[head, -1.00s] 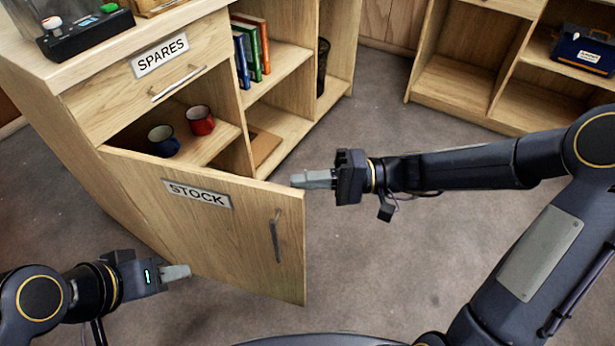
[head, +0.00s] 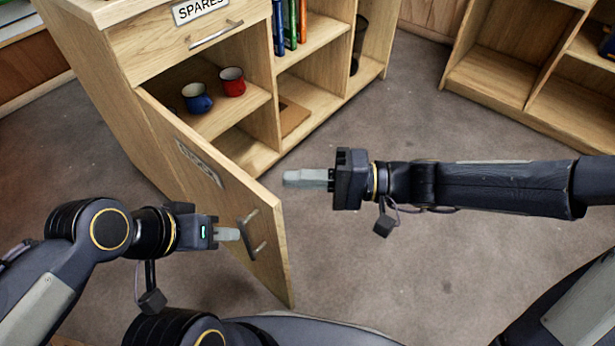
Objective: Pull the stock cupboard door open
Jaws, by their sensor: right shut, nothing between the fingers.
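The stock cupboard door (head: 222,205) stands wide open in the head view, swung out toward me, hinged at its left edge. Its metal handle (head: 252,232) is on the outer face near the free edge. My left gripper (head: 238,234) is in front of that outer face, its fingers pointing right, close to the handle; I cannot tell whether they touch the door. The finger gap of the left gripper is not clear. My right gripper (head: 288,178) is shut and empty, just right of the door's free edge, apart from it.
Inside the cupboard are a blue mug (head: 196,98) and a red mug (head: 231,81) on a shelf. The spares drawer (head: 190,45) above is shut. Books (head: 290,25) stand to the right. The floor right of the door is clear.

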